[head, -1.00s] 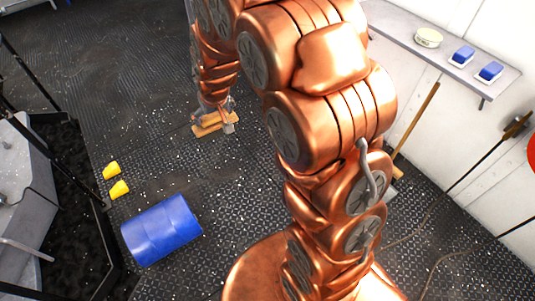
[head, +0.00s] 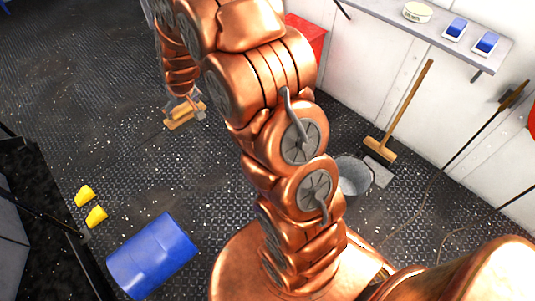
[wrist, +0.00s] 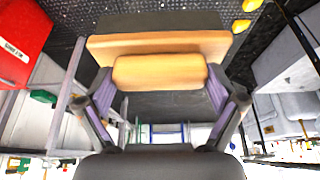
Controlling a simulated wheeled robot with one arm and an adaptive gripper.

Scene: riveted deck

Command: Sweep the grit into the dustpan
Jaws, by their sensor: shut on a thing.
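My gripper (head: 186,106) is shut on a wooden hand brush (head: 183,116), low over or on the deck at the upper left of the head view. In the wrist view the fingers of my gripper (wrist: 160,88) are shut on the brush's wooden grip block (wrist: 160,72), with dark bristles beyond it. Pale specks that look like grit (head: 140,165) are scattered widely over the dark deck. I cannot surely make out the dustpan; a flat grey piece (head: 379,172) lies beside the bucket and broom. Whether the bristles touch the deck is unclear.
A blue drum (head: 152,256) lies near two yellow wedges (head: 90,206). A metal bucket (head: 354,176) and a leaning broom (head: 381,149) stand by the right wall, under a shelf (head: 430,30). A red box (head: 307,38) is behind my arm. Open deck lies at left.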

